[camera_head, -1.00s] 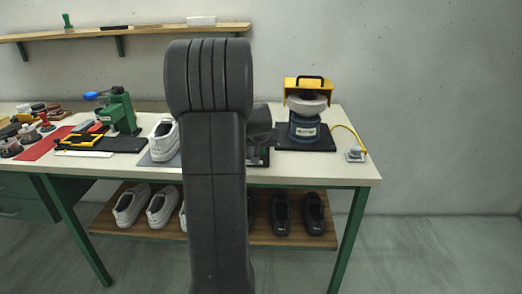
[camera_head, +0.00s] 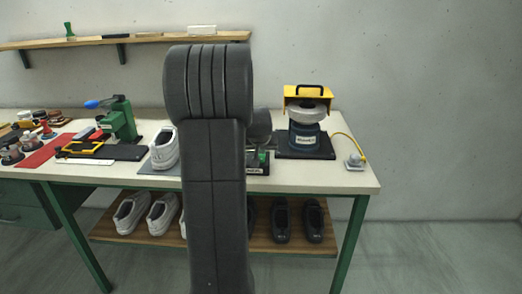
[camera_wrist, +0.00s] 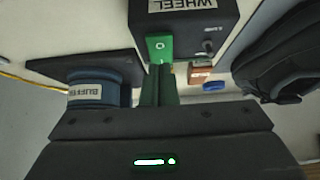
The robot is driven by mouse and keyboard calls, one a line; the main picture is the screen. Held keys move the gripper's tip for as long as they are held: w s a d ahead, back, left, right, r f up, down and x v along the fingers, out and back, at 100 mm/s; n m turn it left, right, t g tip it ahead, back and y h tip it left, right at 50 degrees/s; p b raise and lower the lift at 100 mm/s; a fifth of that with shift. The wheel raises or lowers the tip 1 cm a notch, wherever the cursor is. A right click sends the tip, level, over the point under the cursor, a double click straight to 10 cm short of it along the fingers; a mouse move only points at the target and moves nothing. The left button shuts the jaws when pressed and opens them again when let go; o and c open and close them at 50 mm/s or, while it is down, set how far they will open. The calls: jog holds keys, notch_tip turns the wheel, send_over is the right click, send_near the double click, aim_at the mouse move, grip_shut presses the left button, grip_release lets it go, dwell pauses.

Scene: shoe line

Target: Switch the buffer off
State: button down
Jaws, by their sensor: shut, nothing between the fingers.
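The buffer (camera_head: 306,137) stands on a dark plate at the table's right, with a blue base, a pale wheel and a yellow guard above. Its blue base (camera_wrist: 92,92), labelled BUFFER, shows at left in the wrist view. A dark box (camera_wrist: 195,28) labelled WHEEL carries a green switch (camera_wrist: 160,46) marked O; it also shows in the head view (camera_head: 257,170), partly behind my arm. My gripper (camera_wrist: 160,76) is shut and empty, its fingertips just below the green switch in the wrist view. Whether they touch it is unclear. My arm hides the gripper in the head view.
A yellow cable runs from the buffer to a small grey box (camera_head: 355,161) at the table's right edge. A white shoe (camera_head: 165,149) and a green device (camera_head: 120,121) stand left of my arm. Small brown (camera_wrist: 200,75) and blue (camera_wrist: 213,87) items lie near the box.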

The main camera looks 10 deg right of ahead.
jog(key=p+v, duration=0.1)
jog(key=v, duration=1.2)
jog(key=shift+s+f, duration=0.2)
jog(key=shift+w, duration=0.1)
jog(key=x, duration=0.7)
jog(key=w+r+x, duration=0.1)
jog(key=x, duration=0.2)
jog(key=shift+w+d+f, duration=0.15)
jog(key=shift+w+f, duration=0.15)
jog(key=shift+w+d+r+p, duration=0.1)
jog(key=shift+w+r+p, duration=0.2)
jog(key=shift+r, duration=0.1)
jog(key=shift+w+d+r+g, duration=0.1)
jog(key=shift+w+r+g, duration=0.1)
jog(key=shift+w+g, duration=0.1)
jog(key=shift+v, duration=0.8)
jog(key=shift+s+f, duration=0.1)
jog(key=shift+f, duration=0.05)
